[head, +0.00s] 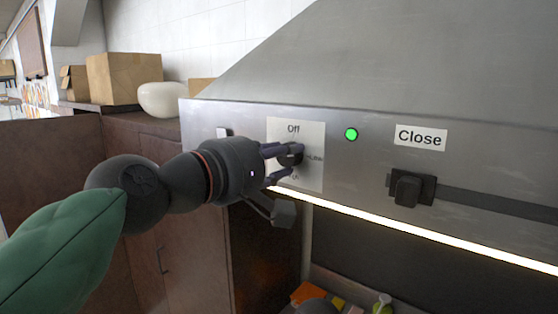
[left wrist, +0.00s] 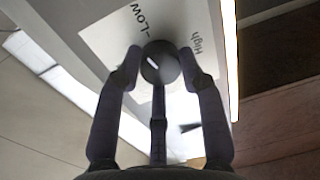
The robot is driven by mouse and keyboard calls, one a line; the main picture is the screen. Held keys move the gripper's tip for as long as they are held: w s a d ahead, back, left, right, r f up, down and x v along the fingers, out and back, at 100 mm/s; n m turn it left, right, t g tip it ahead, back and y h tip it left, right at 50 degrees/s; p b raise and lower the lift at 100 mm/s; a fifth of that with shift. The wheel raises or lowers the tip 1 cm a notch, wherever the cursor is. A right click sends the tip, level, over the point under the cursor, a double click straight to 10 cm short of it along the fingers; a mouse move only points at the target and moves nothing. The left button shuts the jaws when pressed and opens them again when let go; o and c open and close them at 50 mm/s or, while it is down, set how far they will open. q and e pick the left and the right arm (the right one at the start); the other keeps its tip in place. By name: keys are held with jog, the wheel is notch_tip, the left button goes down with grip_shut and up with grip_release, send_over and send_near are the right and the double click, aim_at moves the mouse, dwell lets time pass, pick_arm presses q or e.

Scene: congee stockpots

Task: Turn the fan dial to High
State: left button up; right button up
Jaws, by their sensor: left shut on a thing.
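The fan dial (head: 291,156) is a dark round knob on a white label plate (head: 312,172) on the metal hood. The plate reads Off at its top; the lower wording is partly hidden by my gripper. My left gripper (head: 288,158) is shut on the dial. In the left wrist view, the fingers of the left gripper (left wrist: 160,70) are around the dial (left wrist: 162,66), touching its sides. A short white mark shows on the dial's face. The words LOW and High show on the plate beside it. My right gripper is not in view.
A green light (head: 351,134), a Close label (head: 420,137) and a black sliding handle (head: 407,190) are on the hood to the right. A lit strip (head: 420,231) runs along its lower edge. A white bowl (head: 163,99) and cardboard box (head: 125,78) stand at the back left.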

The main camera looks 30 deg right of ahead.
pick_arm(q)
jog(key=m+b, duration=0.1)
jog(key=m, duration=0.4)
jog(key=shift+s+d+f+b, duration=0.1)
jog(key=shift+f+b, duration=0.05)
jog(key=shift+b, duration=0.2)
jog(key=m+t+b, duration=0.1)
jog(key=m+b, duration=0.1)
jog(key=m, duration=0.3)
jog(key=shift+f, duration=0.1)
jog(key=m+b, duration=0.2)
jog(key=m, duration=0.3)
jog(key=shift+m, duration=0.3)
jog(key=shift+m+b, duration=1.05)
jog(key=shift+m, duration=1.15)
jog(key=o, duration=1.1)
jog(key=shift+o, duration=0.2)
